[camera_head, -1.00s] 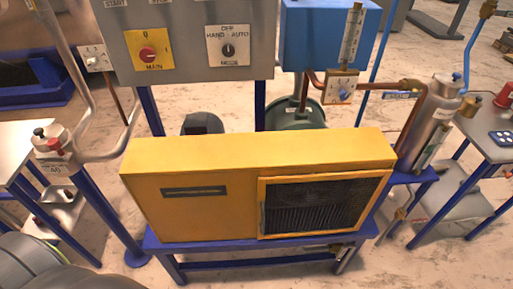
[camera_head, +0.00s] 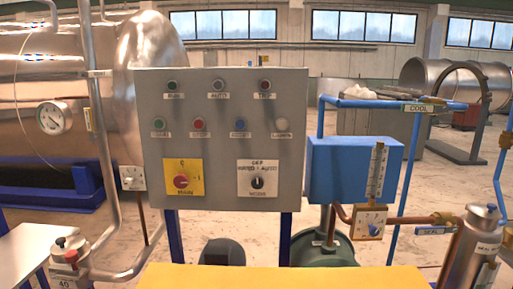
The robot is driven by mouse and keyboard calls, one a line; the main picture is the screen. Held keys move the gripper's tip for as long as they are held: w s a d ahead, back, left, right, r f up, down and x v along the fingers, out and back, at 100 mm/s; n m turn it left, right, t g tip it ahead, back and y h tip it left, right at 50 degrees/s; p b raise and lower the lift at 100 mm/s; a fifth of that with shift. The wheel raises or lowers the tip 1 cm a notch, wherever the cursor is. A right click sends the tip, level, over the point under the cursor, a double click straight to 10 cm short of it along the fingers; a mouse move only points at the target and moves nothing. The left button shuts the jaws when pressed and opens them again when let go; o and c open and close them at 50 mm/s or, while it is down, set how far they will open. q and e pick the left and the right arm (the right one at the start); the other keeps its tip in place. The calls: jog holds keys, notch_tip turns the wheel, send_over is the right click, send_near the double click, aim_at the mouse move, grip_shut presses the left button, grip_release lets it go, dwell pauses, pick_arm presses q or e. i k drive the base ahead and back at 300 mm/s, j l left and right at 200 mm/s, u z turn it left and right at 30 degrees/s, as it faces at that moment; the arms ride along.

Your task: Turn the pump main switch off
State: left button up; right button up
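The pump main switch (camera_head: 181,181) is a red rotary knob on a yellow plate, low on the left of a grey control panel (camera_head: 222,140). The plate has a label below the knob that reads like "MAIN", and small marks above and to the right of it. The knob's exact position is too small to tell. Beside it to the right, a black selector knob (camera_head: 257,183) sits on a white plate. Neither of my grippers shows in the head view.
A yellow unit (camera_head: 283,279) stands below and in front of the panel. A blue box (camera_head: 352,170) with pipes is right of the panel. A steel pipe (camera_head: 104,130) runs upright just left of it. A metal cylinder (camera_head: 474,248) stands at the lower right.

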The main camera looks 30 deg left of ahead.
aim_at(181, 181)
jog(key=i+j+u, duration=0.1)
jog(key=u, duration=1.3)
jog(key=i+j, duration=0.05)
jog(key=j, duration=0.05)
